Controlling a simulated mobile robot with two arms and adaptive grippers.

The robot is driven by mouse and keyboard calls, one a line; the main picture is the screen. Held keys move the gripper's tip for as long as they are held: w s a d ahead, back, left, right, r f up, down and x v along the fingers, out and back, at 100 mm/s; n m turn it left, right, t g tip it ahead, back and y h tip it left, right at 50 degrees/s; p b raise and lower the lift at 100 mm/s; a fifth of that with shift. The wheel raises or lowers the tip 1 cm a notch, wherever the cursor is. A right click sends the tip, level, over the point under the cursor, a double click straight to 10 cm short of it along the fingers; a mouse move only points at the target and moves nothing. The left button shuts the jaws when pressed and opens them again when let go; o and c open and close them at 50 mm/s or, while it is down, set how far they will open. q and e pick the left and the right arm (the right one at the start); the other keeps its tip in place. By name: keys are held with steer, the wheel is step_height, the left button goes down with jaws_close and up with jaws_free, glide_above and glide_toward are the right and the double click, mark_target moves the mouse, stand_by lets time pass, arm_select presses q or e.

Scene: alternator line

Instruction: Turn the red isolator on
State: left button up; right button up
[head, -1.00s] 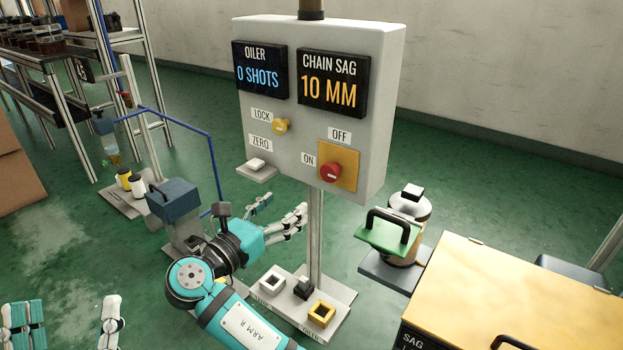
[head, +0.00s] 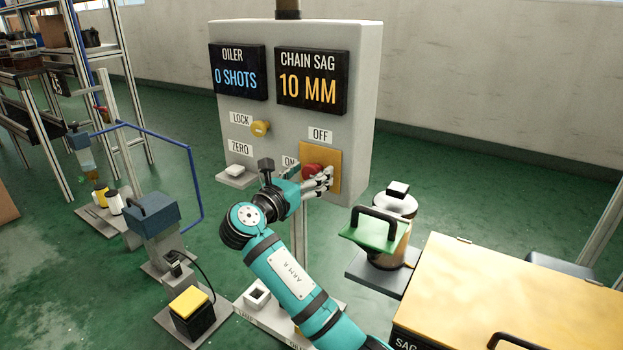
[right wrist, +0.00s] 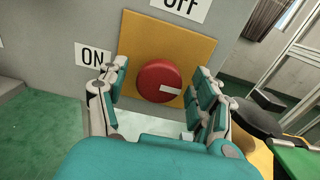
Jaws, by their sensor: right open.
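The red isolator (head: 313,170) is a round red knob on a yellow plate (head: 333,158) at the lower right of the grey control box. In the right wrist view the knob (right wrist: 160,82) shows a white mark pointing right, with the ON label (right wrist: 93,56) to its left and the OFF label (right wrist: 181,6) above. My right gripper (head: 306,184) is open in front of the knob. In the right wrist view its fingers (right wrist: 157,98) stand on either side of the knob, apart from it as far as I can see. My left gripper is out of view.
The box (head: 360,80) has an OILER display (head: 238,72), a CHAIN SAG display (head: 311,80) reading 10 MM, a yellow LOCK knob (head: 260,128) and a white ZERO button (head: 235,170).

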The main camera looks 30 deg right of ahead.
steer(key=shift+w+d, duration=0.25)
steer(key=shift+d, duration=0.2)
